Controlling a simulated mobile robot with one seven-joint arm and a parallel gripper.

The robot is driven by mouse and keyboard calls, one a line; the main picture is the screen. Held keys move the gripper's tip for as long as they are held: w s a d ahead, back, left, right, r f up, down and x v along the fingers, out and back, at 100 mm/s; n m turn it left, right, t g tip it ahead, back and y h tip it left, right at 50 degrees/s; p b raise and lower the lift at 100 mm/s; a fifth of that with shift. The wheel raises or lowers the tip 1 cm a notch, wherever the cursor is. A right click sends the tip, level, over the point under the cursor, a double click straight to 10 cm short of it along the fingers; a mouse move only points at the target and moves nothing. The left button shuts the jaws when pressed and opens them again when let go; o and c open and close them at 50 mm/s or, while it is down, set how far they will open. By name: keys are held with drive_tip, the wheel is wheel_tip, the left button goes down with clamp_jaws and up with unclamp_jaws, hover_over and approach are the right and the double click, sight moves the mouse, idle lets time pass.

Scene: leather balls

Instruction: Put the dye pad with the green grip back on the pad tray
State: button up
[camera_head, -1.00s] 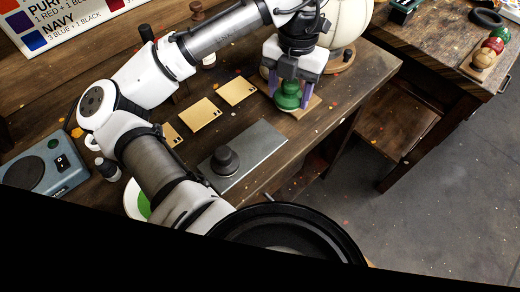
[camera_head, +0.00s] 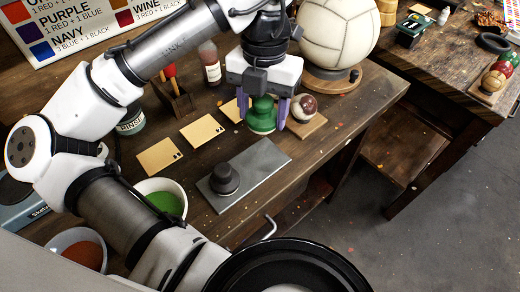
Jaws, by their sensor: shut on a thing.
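My gripper (camera_head: 262,108) has purple fingers and is shut on the green grip of the dye pad (camera_head: 262,116). The pad is upright, just left of a small ball on a wooden block. Whether its base touches the table is unclear. A flat grey metal tray (camera_head: 262,158), which looks like the pad tray, lies in front of the gripper. A dark pad with a black knob (camera_head: 224,179) stands on its left part. The tray's right part is bare.
A maroon and white ball (camera_head: 303,107) sits on a wooden block (camera_head: 306,127). Tan cards (camera_head: 160,156) lie behind the tray. A bowl of green dye (camera_head: 166,203) is to its left. A large pale ball (camera_head: 337,32) stands behind. The table edge is close in front.

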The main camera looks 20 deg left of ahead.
sight(262, 160)
wheel_tip(262, 160, down, 11)
drive_tip(key=shift+f, duration=0.15)
idle(0.4)
drive_tip(key=shift+f+b, duration=0.15)
drive_tip(key=shift+b, duration=0.15)
drive_tip(key=o, duration=0.9)
drive_tip(key=r, duration=0.4)
drive_tip(key=w+r, duration=0.1)
drive_tip(key=r, duration=0.7)
drive_tip(key=shift+w+r, duration=0.15)
drive_tip(key=shift+w, duration=0.05)
